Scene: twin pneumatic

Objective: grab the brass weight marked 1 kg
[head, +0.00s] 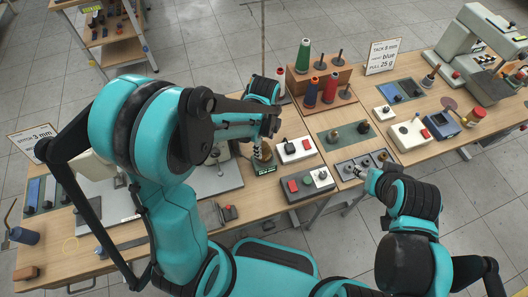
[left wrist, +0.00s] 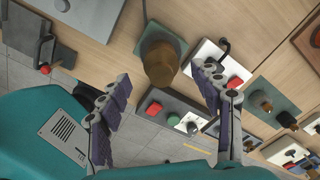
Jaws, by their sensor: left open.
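A brass-brown weight (left wrist: 161,62) stands on a dark green base in the left wrist view, just beyond and between my left fingertips. In the head view the brownish weight (head: 265,153) shows partly behind my left gripper, above a small green display. No marking on it is readable. My left gripper (head: 254,138) is open, its two padded fingers (left wrist: 162,74) wide apart with nothing held. Two smaller weights (head: 335,136) stand on a green mat further right.
White switch box (head: 296,150) and grey button box (head: 307,184) stand close right of the weight. A wooden thread rack (head: 320,88) with tall cones is behind. A sewing machine bed lies left, partly hidden by my left arm. Bare wood is scarce between the items.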

